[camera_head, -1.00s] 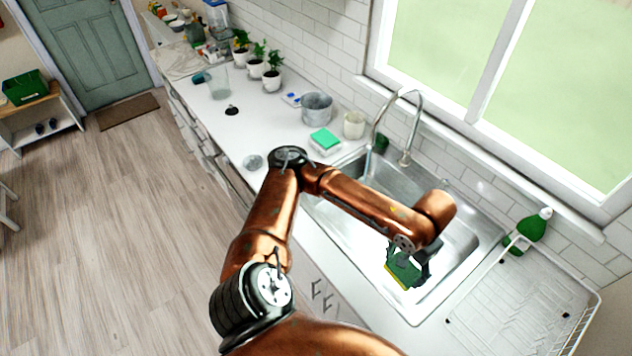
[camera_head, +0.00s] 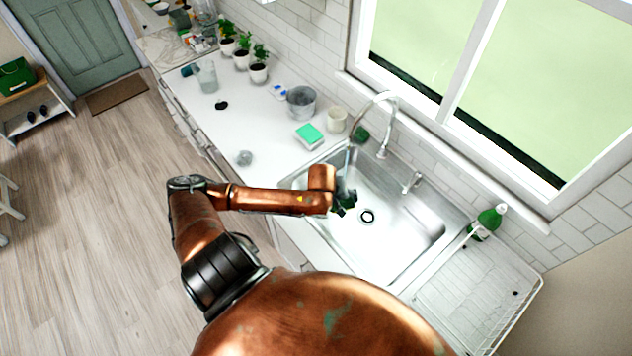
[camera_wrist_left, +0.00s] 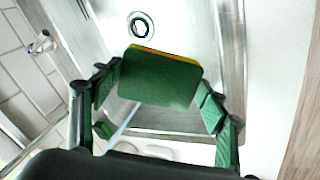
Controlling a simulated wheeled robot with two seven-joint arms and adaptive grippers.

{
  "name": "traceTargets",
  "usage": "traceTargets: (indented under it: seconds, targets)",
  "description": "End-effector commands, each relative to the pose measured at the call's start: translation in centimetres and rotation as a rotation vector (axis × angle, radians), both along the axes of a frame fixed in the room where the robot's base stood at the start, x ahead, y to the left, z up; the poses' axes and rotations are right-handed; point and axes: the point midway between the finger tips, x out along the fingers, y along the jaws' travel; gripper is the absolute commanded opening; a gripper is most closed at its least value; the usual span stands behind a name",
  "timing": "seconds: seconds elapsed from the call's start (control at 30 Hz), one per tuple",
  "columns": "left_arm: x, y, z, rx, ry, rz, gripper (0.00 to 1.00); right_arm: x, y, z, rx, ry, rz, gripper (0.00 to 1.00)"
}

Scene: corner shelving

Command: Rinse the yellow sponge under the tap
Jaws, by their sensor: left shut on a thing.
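My left gripper (camera_head: 345,203) is over the left part of the steel sink (camera_head: 432,218), close to the tap (camera_head: 397,112). In the left wrist view it is shut on the yellow sponge (camera_wrist_left: 160,78), with a finger at either side. The sponge's green scouring face fills most of that view of it, and a thin yellow edge shows along its far side. A thin stream of water runs from the tap just behind the gripper. I cannot tell whether it touches the sponge. In the head view, the arm and fingers mostly hide the sponge. My right gripper is not in view.
A drain (camera_head: 367,216) lies in the sink floor. A green-topped block (camera_head: 308,134), a cup (camera_head: 337,119) and a metal pot (camera_head: 301,101) stand left of the sink. A green bottle (camera_head: 488,220) and a dish rack (camera_head: 470,290) are on the right.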

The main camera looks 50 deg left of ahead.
Motion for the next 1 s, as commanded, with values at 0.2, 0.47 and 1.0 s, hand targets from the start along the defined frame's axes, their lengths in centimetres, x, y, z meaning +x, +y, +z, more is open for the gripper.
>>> traceTargets:
  seconds: [0.2, 0.47, 1.0]
  targets:
    - [-2.9, 5.6, 1.3, 0.011, -0.076, 0.135, 0.41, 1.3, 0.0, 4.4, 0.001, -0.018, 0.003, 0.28]
    - [-3.9, 7.7, 1.4, 0.015, -0.115, 0.177, 0.41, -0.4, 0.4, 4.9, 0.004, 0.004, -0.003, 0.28]
    - [0.5, 8.6, 0.2, 0.015, -0.115, 0.175, 0.41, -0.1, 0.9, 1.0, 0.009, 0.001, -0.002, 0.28]
